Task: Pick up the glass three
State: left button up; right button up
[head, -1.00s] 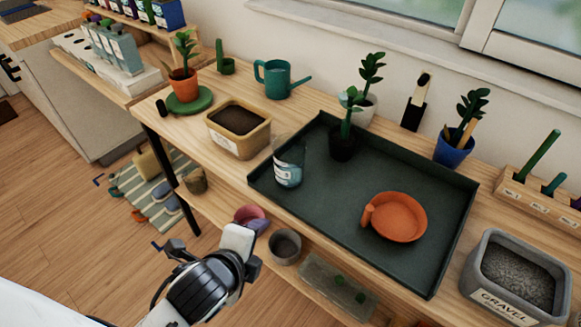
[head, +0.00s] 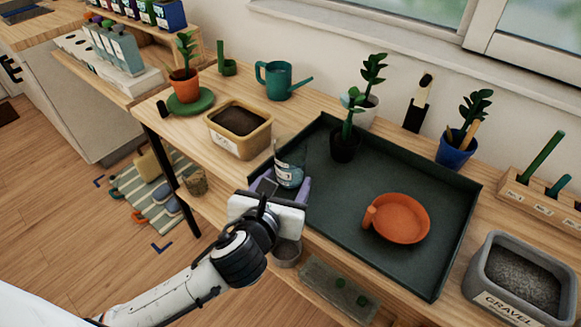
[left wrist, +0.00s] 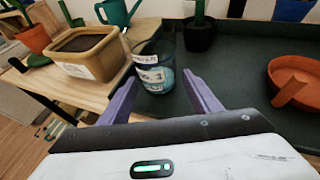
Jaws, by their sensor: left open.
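The glass three (head: 289,172) is a clear glass with a blue lower part and a white label. It stands upright at the left front corner of the dark tray (head: 415,177). In the left wrist view the glass (left wrist: 155,74) has a "3" on its label. My left gripper (head: 282,186) is open in front of the glass, its purple fingers pointing at it. In the left wrist view the fingers (left wrist: 160,92) lie left and right of the glass's lower part, with nothing gripped. My right gripper is not in view.
A tan soil box (head: 238,130) stands left of the tray. In the tray are a black potted plant (head: 345,149) and an orange dish (head: 401,218). A gravel bin (head: 515,278) stands at the right. The tray's middle is clear.

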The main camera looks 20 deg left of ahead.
aim_at(290, 172)
pick_arm(q)
jog(key=x, duration=0.5)
jog(key=shift+w+a+f+b, duration=0.15)
jog(key=shift+w+f+b, duration=0.05)
jog(key=shift+w+b, duration=0.1)
jog(key=shift+r, duration=0.1)
jog(key=c, duration=1)
